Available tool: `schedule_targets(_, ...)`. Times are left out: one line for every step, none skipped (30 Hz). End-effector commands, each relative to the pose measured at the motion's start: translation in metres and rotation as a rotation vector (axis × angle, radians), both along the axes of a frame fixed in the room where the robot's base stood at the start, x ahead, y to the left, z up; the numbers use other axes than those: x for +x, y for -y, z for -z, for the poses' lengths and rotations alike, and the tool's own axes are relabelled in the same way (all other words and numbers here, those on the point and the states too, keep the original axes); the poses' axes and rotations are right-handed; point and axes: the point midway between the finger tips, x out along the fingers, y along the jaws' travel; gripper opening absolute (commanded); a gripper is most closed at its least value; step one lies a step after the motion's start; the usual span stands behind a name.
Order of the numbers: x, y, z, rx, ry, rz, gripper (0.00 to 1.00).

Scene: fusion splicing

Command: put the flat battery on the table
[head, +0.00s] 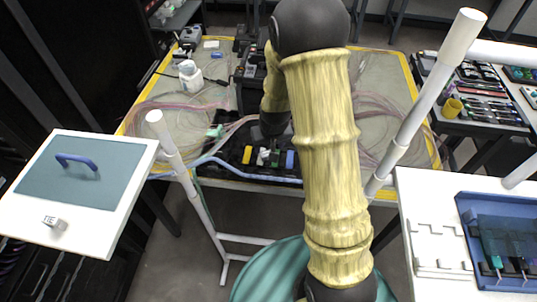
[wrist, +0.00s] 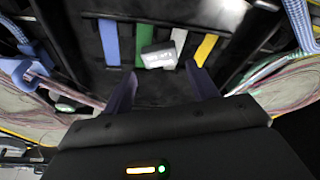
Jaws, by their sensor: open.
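In the wrist view my gripper (wrist: 160,76) is open, its two purplish fingers apart with nothing held between them. A small pale grey block (wrist: 158,55) lies just beyond the fingertips, by a green strip and a white strip; it may be the flat battery, but I cannot tell for sure. In the head view a small pale piece (head: 263,156) shows in the black tray (head: 235,162) at the table's near edge. My arm covers part of the tray and hides the gripper there. The table (head: 385,70) has a grey top and yellow edging.
Pink fibre coils (head: 165,112) and a white bottle (head: 190,75) are on the table's left. White posts (head: 180,165) stand in front. A blue bin (head: 500,235) is at right.

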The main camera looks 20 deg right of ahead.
Motion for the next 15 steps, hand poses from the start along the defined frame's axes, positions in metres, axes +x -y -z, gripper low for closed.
schedule_targets(0.001,0.000,0.007,0.000,-0.004,0.000,0.58)
schedule_targets(0.001,0.000,0.011,0.000,-0.004,0.000,0.58)
schedule_targets(0.002,0.000,0.016,0.000,-0.005,0.000,0.58)
schedule_targets(0.003,-0.001,0.020,0.000,-0.004,0.000,0.58)
schedule_targets(0.004,-0.001,0.025,0.000,-0.004,0.000,0.58)
schedule_targets(0.005,-0.001,0.030,0.001,-0.004,0.000,0.58)
schedule_targets(0.007,-0.001,0.033,0.000,-0.003,0.000,0.58)
schedule_targets(0.007,-0.001,0.037,0.000,-0.003,0.000,0.58)
schedule_targets(0.009,-0.001,0.039,0.000,-0.002,0.000,0.58)
schedule_targets(0.009,-0.001,0.041,0.000,-0.002,0.000,0.58)
schedule_targets(0.009,-0.001,0.042,0.000,-0.001,0.000,0.58)
schedule_targets(0.010,-0.001,0.043,0.000,-0.001,0.000,0.58)
schedule_targets(0.010,-0.001,0.043,0.000,-0.001,0.000,0.58)
schedule_targets(0.010,-0.001,0.043,0.000,0.000,0.000,0.58)
schedule_targets(0.010,-0.001,0.043,0.000,0.000,0.000,0.58)
